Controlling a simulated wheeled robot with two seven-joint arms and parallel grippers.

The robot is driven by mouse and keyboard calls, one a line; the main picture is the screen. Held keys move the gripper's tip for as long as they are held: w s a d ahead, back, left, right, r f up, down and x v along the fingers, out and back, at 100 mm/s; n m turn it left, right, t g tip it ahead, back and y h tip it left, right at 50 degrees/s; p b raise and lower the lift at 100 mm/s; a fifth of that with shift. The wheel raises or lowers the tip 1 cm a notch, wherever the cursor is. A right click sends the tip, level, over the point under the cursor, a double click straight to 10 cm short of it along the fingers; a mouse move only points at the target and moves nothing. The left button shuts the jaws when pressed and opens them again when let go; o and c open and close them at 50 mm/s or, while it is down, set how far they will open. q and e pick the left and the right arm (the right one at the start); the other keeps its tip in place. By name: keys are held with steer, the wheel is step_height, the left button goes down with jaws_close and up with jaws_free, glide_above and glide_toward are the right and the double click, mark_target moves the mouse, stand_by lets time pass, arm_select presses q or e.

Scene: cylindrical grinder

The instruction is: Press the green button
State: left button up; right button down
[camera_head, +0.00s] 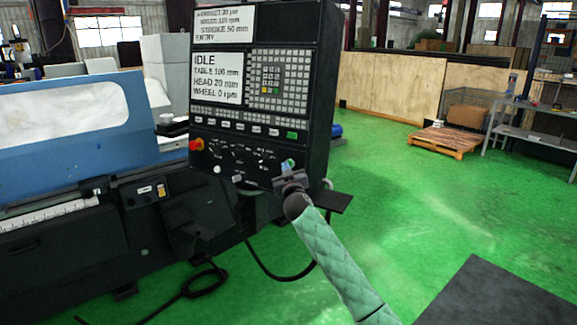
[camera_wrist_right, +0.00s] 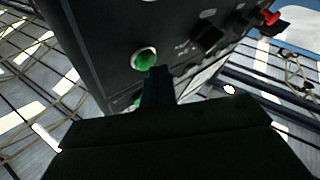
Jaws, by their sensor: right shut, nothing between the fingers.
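The green button (camera_head: 291,162) is at the lower right of the dark control panel, just above my right gripper. In the right wrist view the round green button (camera_wrist_right: 145,60) has a pale ring and is in full view. My right gripper (camera_head: 288,170) is at the panel's lower right corner, shut and empty. In the wrist view its dark fingertips (camera_wrist_right: 158,72) are beside and slightly below the button in the picture. I cannot tell whether they touch the panel. My left gripper is not in view.
The blue grinder (camera_head: 60,125) stands at the left. A pallet (camera_head: 445,140) lies at the back right. Green floor on the right is open.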

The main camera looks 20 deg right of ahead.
steer(key=shift+w+d+f, duration=0.1)
steer(key=shift+w+d, duration=0.15)
steer(key=shift+d, duration=0.05)
stand_by(0.9)
steer(key=shift+s+a, duration=0.1)
steer(key=shift+a, duration=0.05)
steer(key=shift+s+a, duration=0.45)
steer(key=s+a, duration=0.1)
steer(key=a, duration=0.1)
steer(key=s+a+r, duration=0.1)
steer(key=s, duration=0.1)
steer(key=shift+s+a+r, duration=0.1)
steer(key=shift+s+a, duration=0.05)
steer(key=shift+a, duration=0.2)
stand_by(0.4)
stand_by(0.5)
